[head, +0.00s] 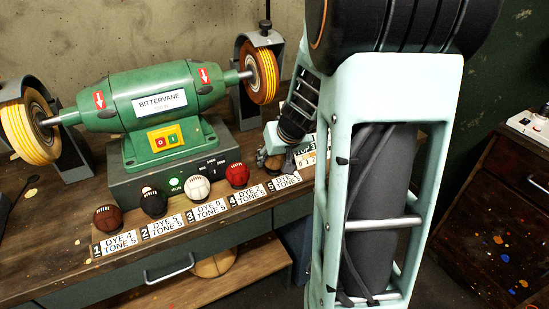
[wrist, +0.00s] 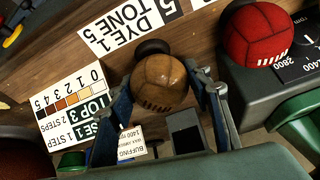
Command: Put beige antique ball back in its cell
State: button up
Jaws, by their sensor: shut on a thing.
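My gripper (wrist: 170,100) is shut on a tan-brown laced leather ball (wrist: 160,82), with a finger on each side of it. A dark round cup (wrist: 153,47) shows partly behind the ball, beside the label reading DYE 1 TONE 5 (wrist: 125,28). I cannot tell whether the ball touches this cup. In the head view my gripper (head: 274,160) is at the right end of the ball row, mostly hidden by my arm. The ball there is only partly visible.
Brown (head: 108,218), black (head: 153,203), white (head: 197,188) and red (head: 237,175) balls stand along the labelled strip. A green grinder (head: 155,105) stands behind them. A tan round object (head: 215,263) is below the bench. A chart card (wrist: 72,103) lies near my gripper.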

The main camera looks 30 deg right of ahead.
jog(key=shift+f+b, duration=0.45)
jog(key=shift+b, duration=0.2)
jog(key=o, duration=1)
jog(key=shift+o, duration=0.2)
jog(key=shift+r+p, duration=2.6)
jog(key=shift+r, duration=0.9)
